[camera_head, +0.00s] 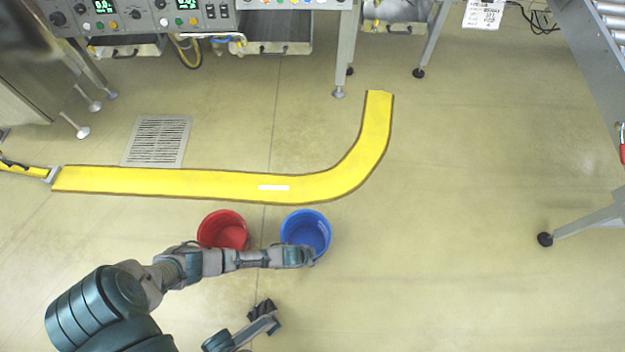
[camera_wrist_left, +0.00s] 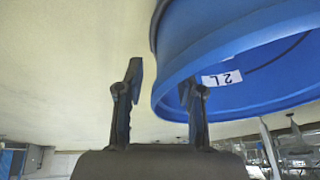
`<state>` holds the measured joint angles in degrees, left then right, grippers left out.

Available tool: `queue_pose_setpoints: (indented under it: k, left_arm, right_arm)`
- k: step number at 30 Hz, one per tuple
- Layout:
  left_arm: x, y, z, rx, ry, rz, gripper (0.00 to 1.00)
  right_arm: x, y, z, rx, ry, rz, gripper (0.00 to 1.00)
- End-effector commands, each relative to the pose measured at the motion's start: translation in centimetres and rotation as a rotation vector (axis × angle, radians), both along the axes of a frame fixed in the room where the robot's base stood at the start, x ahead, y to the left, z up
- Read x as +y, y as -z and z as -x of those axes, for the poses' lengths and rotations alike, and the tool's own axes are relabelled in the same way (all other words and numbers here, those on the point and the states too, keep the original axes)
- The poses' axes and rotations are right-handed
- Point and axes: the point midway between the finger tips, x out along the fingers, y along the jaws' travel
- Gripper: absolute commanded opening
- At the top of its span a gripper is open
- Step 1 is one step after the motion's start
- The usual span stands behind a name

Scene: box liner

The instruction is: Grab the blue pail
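The blue pail (camera_head: 305,228) stands on the floor, to the right of a red pail (camera_head: 222,229). My left gripper (camera_head: 306,254) is at the near rim of the blue pail and covers part of it. In the left wrist view, the blue pail (camera_wrist_left: 215,45) fills the upper right, with a white "2 L" label. The left gripper (camera_wrist_left: 162,95) is open there. One finger is outside the pail and the other overlaps its rim and opening; contact cannot be told. My right gripper (camera_head: 264,314) is low in the head view, apart from both pails; its opening is unclear.
A curved yellow floor strip (camera_head: 200,183) runs behind the pails. A floor grate (camera_head: 157,141) lies behind the strip. Control panels (camera_head: 150,12) on legs stand at the back. A conveyor frame (camera_head: 590,60) stands at the right. The floor right of the blue pail is clear.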

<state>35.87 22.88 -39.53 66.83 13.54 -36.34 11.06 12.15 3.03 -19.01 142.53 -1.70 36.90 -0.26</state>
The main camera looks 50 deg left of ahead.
Motion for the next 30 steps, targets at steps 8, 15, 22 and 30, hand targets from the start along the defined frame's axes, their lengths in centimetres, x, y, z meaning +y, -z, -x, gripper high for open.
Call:
queue_pose_setpoints:
  k: [8, 15, 22, 30]
  left_arm:
    - [-0.2, 2.5, -0.7, 0.003, 0.0, 0.0, 0.37]
    - [-0.2, 2.2, -0.8, -0.001, 0.001, 0.0, 0.25]
    - [-0.2, 2.3, -0.8, 0.0, 0.001, 0.0, 0.0]
    - [-0.2, 2.1, -0.8, 0.0, 0.001, 0.0, 0.0]
  right_arm:
    - [0.2, 0.0, -0.3, -0.051, -0.001, 0.001, 0.4]
    - [0.2, -0.3, -0.3, -0.054, -0.001, 0.001, 0.4]
    - [0.3, 0.0, -0.7, -0.049, -0.001, 0.001, 0.4]
    - [0.2, -0.2, -0.6, -0.053, -0.001, 0.0, 0.4]
